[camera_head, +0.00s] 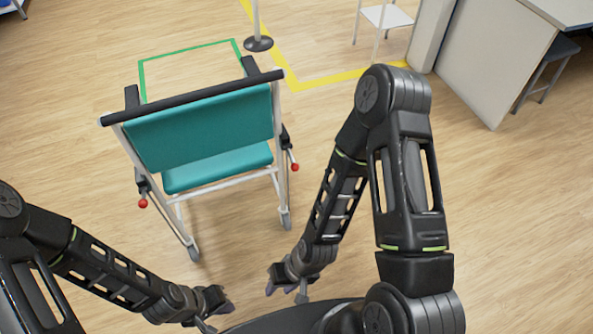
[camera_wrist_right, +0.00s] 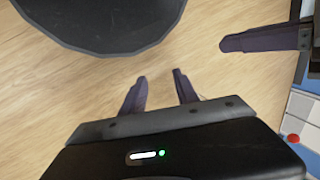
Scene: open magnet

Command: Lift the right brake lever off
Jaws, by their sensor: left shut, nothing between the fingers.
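A wheeled chair with a teal back (camera_head: 200,128) and teal seat (camera_head: 218,168) stands ahead, its black push bar toward me. The right brake lever (camera_head: 294,166), with a red knob, is on the right side of its frame. A matching left lever (camera_head: 143,203) is on the other side. My right gripper (camera_head: 286,291) is open and empty, low in front of the chair and apart from the lever. Its two separated fingers show in the right wrist view (camera_wrist_right: 161,86). My left gripper (camera_head: 218,316) is shut and empty at the bottom, also apart from the chair.
Green tape (camera_head: 190,47) and yellow tape (camera_head: 330,79) mark the wooden floor. A post base (camera_head: 258,44) stands behind the chair. A pale cabinet (camera_head: 490,68) and a dark stool (camera_head: 548,70) are at the right. Floor between me and the chair is clear.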

